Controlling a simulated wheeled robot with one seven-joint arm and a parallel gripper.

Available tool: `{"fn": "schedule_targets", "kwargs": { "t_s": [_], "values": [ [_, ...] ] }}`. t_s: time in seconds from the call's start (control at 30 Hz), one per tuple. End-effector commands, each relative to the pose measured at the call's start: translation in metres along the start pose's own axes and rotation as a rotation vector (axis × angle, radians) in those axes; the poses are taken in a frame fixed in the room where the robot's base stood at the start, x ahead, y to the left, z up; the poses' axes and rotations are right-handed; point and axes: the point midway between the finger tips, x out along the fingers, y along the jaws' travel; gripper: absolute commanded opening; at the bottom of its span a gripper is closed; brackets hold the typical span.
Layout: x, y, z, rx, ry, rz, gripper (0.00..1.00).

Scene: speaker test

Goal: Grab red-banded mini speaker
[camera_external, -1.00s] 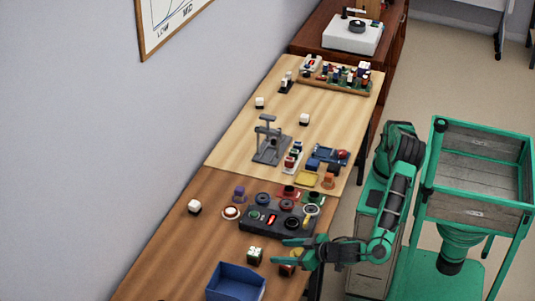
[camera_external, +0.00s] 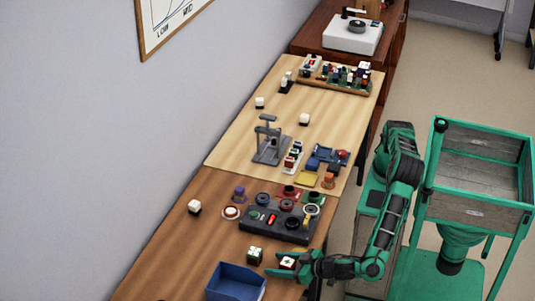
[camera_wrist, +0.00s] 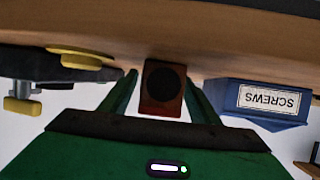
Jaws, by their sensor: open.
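A small speaker cube with a white top and a reddish side (camera_external: 288,262) stands near the right edge of the brown table. It also shows in the wrist view, with a red-brown face and a dark round cone (camera_wrist: 162,86). My gripper (camera_external: 281,263) is open, with a finger on either side of this cube. In the wrist view the cube sits between the two green fingers (camera_wrist: 160,80), with a narrow gap visible on each side.
A blue bin (camera_external: 222,294), labelled SCREWS in the wrist view (camera_wrist: 232,92), stands close by. A similar cube with green (camera_external: 255,255) stands beside my fingers. A dark console (camera_external: 262,233) with several knobs lies behind. The table left of these is mostly clear.

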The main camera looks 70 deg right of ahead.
Motion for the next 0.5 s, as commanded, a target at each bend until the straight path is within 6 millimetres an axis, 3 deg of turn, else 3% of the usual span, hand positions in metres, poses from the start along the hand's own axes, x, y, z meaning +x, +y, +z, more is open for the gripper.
{"fn": "schedule_targets", "kwargs": {
  "t_s": [0.27,0.43,0.5],
  "values": [
    [0.0046,-0.0001,0.0000,0.000,0.000,-0.001,0.56],
    [0.0045,-0.0001,0.0000,0.000,0.000,-0.001,0.16],
    [0.0045,-0.0001,0.0000,0.000,0.000,-0.001,0.10]
  ]
}}
